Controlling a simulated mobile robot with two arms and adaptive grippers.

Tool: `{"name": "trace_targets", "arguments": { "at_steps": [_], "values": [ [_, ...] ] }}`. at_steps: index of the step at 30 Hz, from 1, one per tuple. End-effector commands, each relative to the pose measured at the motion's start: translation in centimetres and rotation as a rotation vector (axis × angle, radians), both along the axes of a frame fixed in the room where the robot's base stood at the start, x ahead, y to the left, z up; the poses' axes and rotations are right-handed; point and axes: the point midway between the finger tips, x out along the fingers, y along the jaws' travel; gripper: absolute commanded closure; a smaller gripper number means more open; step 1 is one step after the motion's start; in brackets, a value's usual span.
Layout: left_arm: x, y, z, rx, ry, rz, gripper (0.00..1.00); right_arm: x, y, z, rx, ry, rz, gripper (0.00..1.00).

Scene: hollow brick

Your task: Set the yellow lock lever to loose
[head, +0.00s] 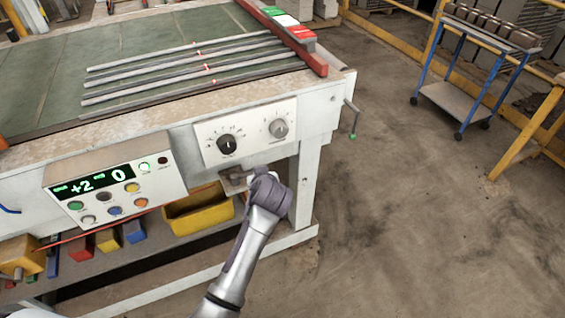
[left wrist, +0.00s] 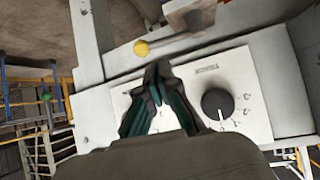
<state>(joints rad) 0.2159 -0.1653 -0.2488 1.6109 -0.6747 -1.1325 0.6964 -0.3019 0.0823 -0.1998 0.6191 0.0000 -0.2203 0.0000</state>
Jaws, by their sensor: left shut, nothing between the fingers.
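The yellow lock lever shows in the left wrist view as a thin rod ending in a yellow ball (left wrist: 141,48), beside a brownish metal bracket (left wrist: 190,14). In the head view my gripper and wrist hide the ball; only the bracket (head: 234,181) shows below the dial panel. My left gripper (head: 268,172) is shut and empty under that panel. In the left wrist view its dark green fingertips (left wrist: 157,70) meet close to the ball, with a small apparent gap. I cannot read the lever's setting. My right gripper is not in view.
The white dial panel (head: 247,144) has a black knob (head: 226,145) and a grey knob (head: 278,128). A button panel (head: 98,208) is to its left. A green-tipped crank (head: 352,122) sticks out at right. A yellow bin (head: 200,214) is below.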

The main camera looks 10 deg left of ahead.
Motion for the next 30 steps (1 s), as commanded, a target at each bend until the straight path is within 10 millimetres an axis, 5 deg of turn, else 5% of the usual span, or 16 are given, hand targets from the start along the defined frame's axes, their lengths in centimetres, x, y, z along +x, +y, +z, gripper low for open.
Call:
{"name": "trace_targets", "arguments": {
  "at_steps": [14,30],
  "values": [
    [0.3,0.2,0.8,-0.004,-0.016,0.015,1.0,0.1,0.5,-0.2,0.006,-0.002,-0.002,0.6],
    [5.8,2.7,-4.3,-0.002,-0.015,0.015,1.0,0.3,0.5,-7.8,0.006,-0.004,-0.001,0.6]
  ]
}}
